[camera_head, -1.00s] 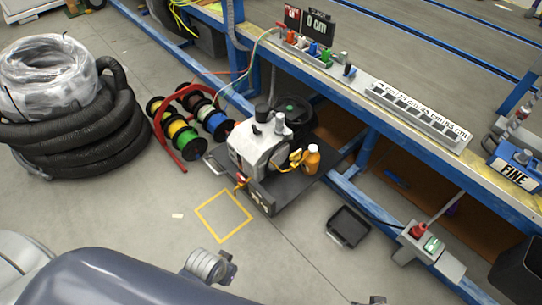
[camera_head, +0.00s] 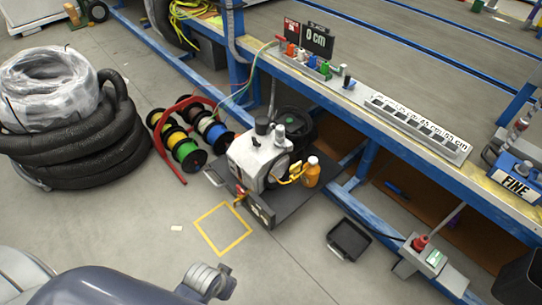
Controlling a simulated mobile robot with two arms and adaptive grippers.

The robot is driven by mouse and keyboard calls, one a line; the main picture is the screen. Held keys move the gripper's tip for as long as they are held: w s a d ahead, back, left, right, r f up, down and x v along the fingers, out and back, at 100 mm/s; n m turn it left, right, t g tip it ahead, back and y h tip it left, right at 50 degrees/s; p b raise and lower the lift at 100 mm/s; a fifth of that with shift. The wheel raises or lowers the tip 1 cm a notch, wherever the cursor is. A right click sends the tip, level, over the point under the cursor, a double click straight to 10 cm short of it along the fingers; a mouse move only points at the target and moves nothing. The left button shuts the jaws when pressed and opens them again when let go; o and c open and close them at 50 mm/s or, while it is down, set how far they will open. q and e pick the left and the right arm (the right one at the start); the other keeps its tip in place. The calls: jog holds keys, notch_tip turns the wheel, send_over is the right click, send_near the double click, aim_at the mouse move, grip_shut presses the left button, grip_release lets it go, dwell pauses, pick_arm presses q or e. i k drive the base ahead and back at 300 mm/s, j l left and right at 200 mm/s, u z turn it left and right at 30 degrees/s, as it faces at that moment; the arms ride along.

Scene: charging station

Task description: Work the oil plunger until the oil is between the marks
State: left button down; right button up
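The pump unit (camera_head: 258,160), a pale grey-white machine with dark caps on top, stands on a dark platform under the workbench. An orange bottle (camera_head: 312,173) with a pale cap stands beside it at the right. A yellow handle-like part (camera_head: 290,176) lies between the pump and the bottle. I cannot tell which part is the oil plunger, and the oil level and its marks are too small to read. No fingertips of either gripper show; only parts of my own body are at the bottom edge. Nothing of mine touches the pump.
A yellow square (camera_head: 222,229) marks the floor before the platform. Cable reels (camera_head: 187,136) and a stack of black hoses (camera_head: 75,135) stand left. A black tray (camera_head: 349,240) lies right. The blue-framed workbench (camera_head: 300,80) runs behind. The floor in front is mostly clear.

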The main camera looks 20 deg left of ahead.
aim_at(313, 160)
jog(key=i+j+z, duration=0.1)
jog(key=i, duration=0.3)
jog(key=i+j+z, duration=0.1)
jog(key=i, duration=0.3)
jog(key=i+j+z, duration=0.1)
jog(key=i, duration=0.25)
